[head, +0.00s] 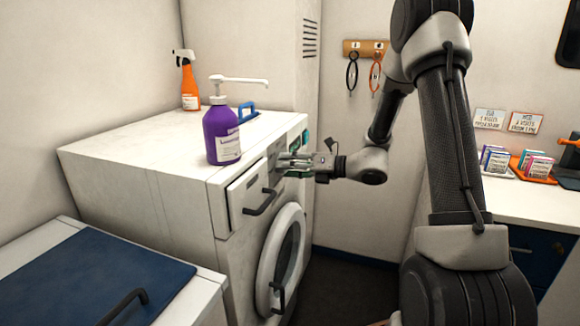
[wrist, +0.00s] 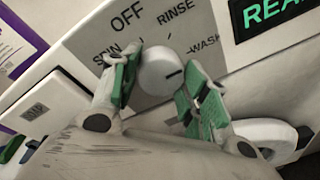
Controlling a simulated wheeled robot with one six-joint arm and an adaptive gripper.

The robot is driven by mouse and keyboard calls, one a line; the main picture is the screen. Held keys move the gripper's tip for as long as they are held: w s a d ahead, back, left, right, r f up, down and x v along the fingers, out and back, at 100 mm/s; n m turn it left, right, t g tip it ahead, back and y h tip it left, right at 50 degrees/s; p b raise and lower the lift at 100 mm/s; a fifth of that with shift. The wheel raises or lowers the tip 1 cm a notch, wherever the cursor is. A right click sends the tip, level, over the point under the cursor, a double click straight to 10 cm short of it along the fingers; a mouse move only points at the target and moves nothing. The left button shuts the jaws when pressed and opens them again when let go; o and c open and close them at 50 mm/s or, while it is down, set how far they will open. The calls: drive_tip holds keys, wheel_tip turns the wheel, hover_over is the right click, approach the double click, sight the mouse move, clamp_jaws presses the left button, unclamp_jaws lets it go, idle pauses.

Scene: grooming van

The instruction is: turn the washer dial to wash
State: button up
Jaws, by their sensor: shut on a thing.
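The washer (head: 140,185) is a white front-loader at left centre in the head view. Its dial (wrist: 158,72) is a round white knob in the wrist view, on a grey panel (wrist: 150,38) marked OFF, RINSE, SPIN and WASH. The dial's dark mark sits on its right side, the same side as the WASH label. I cannot tell whether it lines up exactly. My gripper (head: 292,164) is at the washer's upper front panel, shut on the dial, with its green-padded fingers either side of it in the wrist view (wrist: 160,85). The fingers hide the dial in the head view.
A purple pump bottle (head: 221,135) and an orange spray bottle (head: 189,85) stand on the washer. A drawer handle (head: 261,201) and the round door (head: 281,262) are below. A green lit READY-like sign (wrist: 275,14) is right of the panel, partly cut off.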

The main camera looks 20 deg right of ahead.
drive_tip(key=o, duration=1)
drive_tip(key=shift+d, duration=0.1)
drive_tip(key=v, duration=1.2)
